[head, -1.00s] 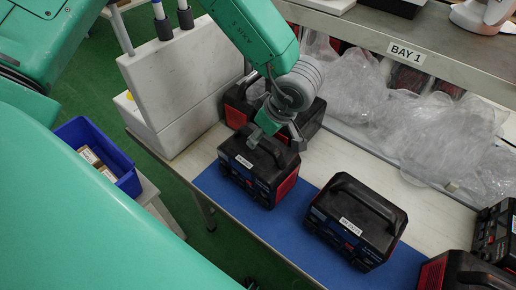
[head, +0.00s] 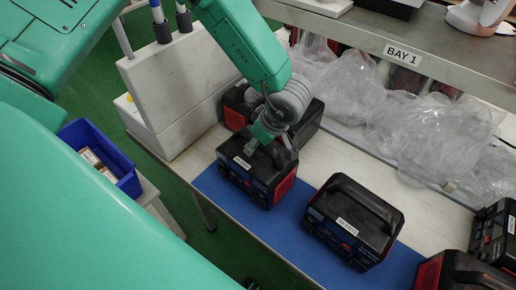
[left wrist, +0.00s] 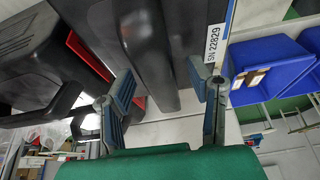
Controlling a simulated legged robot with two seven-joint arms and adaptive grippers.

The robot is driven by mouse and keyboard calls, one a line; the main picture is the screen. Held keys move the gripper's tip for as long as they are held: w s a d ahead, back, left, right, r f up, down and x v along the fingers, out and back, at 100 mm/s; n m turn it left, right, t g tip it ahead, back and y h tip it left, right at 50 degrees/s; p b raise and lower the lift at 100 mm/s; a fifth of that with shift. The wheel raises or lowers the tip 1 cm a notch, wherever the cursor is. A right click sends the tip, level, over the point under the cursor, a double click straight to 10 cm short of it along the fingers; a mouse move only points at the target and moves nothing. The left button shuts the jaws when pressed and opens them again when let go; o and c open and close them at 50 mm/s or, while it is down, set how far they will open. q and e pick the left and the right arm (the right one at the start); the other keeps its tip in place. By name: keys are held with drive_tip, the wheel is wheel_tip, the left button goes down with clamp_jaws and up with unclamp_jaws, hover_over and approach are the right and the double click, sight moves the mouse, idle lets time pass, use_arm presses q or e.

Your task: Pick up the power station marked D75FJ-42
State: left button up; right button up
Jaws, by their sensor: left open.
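A black and red power station (head: 262,175) with a white label sits on the blue mat (head: 215,190). In the left wrist view its dark body and handle (left wrist: 148,50) fill the top middle, with a label that seems to read SN 22829. My left gripper (head: 268,145) is open at its handle; in the left wrist view its fingers (left wrist: 162,80) stand on either side of the handle. A second power station (head: 355,222) stands to the right on the mat, its label too small to read. I cannot read D75FJ-42 anywhere. My right gripper is not in view.
Another power station (head: 235,108) stands close behind the gripped-at one, and more (head: 460,270) (head: 495,235) stand at the lower right. Plastic-wrapped goods lie under the shelf marked BAY 1 (head: 405,53). A blue bin (head: 95,140) with boxes stands at the left.

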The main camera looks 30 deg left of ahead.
use_arm(q)
drive_tip(key=shift+a+f, duration=0.1)
drive_tip(key=shift+a, duration=0.35)
clamp_jaws()
drive_tip(key=shift+w+d, duration=0.1)
drive_tip(key=shift+d, duration=0.15)
